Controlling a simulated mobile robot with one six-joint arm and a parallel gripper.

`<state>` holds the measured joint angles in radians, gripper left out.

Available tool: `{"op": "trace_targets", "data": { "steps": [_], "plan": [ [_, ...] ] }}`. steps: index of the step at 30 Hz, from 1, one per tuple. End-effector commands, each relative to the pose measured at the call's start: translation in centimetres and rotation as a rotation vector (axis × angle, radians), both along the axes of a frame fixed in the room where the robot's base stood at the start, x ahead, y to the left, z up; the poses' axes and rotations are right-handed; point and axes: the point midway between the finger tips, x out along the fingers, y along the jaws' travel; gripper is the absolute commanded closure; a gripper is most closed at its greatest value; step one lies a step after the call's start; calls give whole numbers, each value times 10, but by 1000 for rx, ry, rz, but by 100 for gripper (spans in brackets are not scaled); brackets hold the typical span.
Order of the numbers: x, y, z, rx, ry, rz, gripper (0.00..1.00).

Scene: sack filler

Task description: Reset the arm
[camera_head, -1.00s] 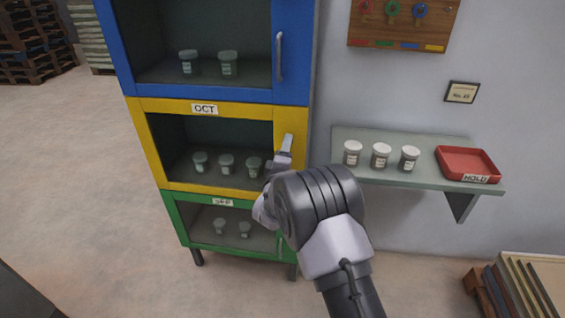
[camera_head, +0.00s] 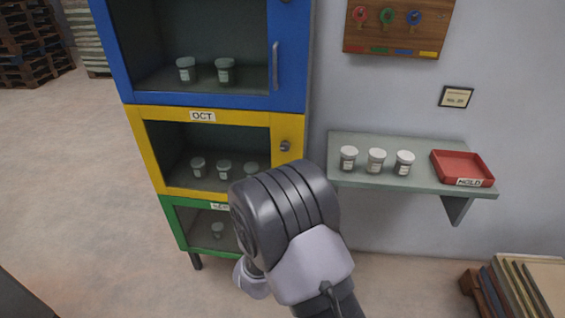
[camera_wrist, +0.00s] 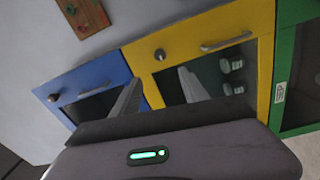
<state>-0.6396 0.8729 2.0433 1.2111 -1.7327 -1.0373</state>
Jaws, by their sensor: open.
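My gripper (camera_wrist: 160,78) is open and empty in the wrist view, its two fingers apart in front of the cabinet. In the head view my arm's thick dark wrist hides the fingers. The wrist covers the lower right of the yellow OCT compartment (camera_head: 160,110) and much of the green compartment (camera_head: 181,228). The yellow door looks closed, with a round knob (camera_head: 285,146) at its upper right. Its bar handle (camera_wrist: 226,42) shows in the wrist view. Several grey jars stand behind the yellow door.
The blue compartment (camera_head: 118,50) on top holds two jars. Right of the cabinet, a wall shelf (camera_head: 340,178) carries three white-lidded jars (camera_head: 376,161) and a red HOLD tray (camera_head: 462,168). A key board (camera_head: 398,30) hangs above. Stacked boards (camera_head: 520,285) stand at lower right.

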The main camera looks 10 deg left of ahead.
Motion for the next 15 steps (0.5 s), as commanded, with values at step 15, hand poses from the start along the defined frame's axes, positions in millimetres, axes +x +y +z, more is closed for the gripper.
{"op": "trace_targets", "data": {
  "steps": [15],
  "plan": [
    [-128,-135,148,1391,670,-239,48]
  ]
}}
